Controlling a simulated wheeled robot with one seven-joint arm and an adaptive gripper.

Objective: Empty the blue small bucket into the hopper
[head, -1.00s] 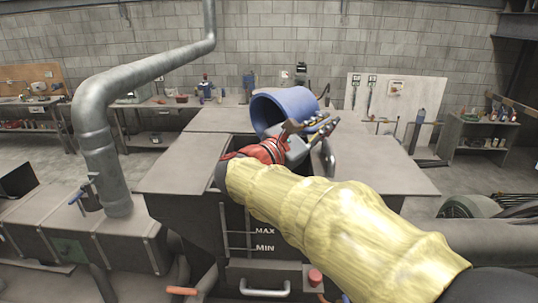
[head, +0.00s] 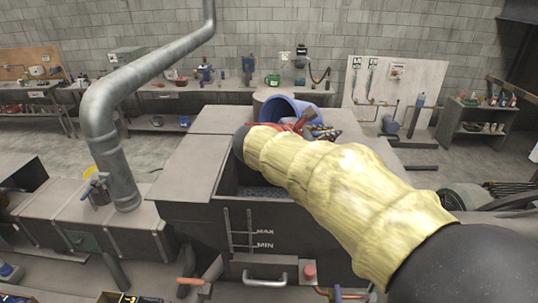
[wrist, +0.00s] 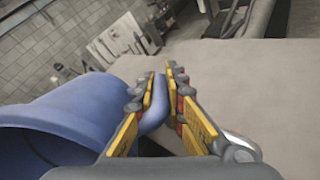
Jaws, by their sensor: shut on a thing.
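The blue small bucket (head: 276,104) is tipped over toward its side above the far part of the hopper in the head view. In the wrist view the bucket (wrist: 75,112) fills the lower left, its dark mouth at the left edge; I cannot see its contents. My gripper (wrist: 160,90) is shut on the bucket's blue handle (wrist: 151,118). In the head view my gripper (head: 322,131) is partly hidden behind my yellow-sleeved arm. The hopper (head: 205,178) is a dark box with an open top, MAX and MIN marks on its front and grey granules (head: 262,192) inside.
A grey pipe (head: 108,150) rises left of the hopper. Flat grey panels border the opening. A handle (head: 264,281) and a red knob (head: 309,271) are on the front. Workbenches (head: 170,88) line the back wall.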

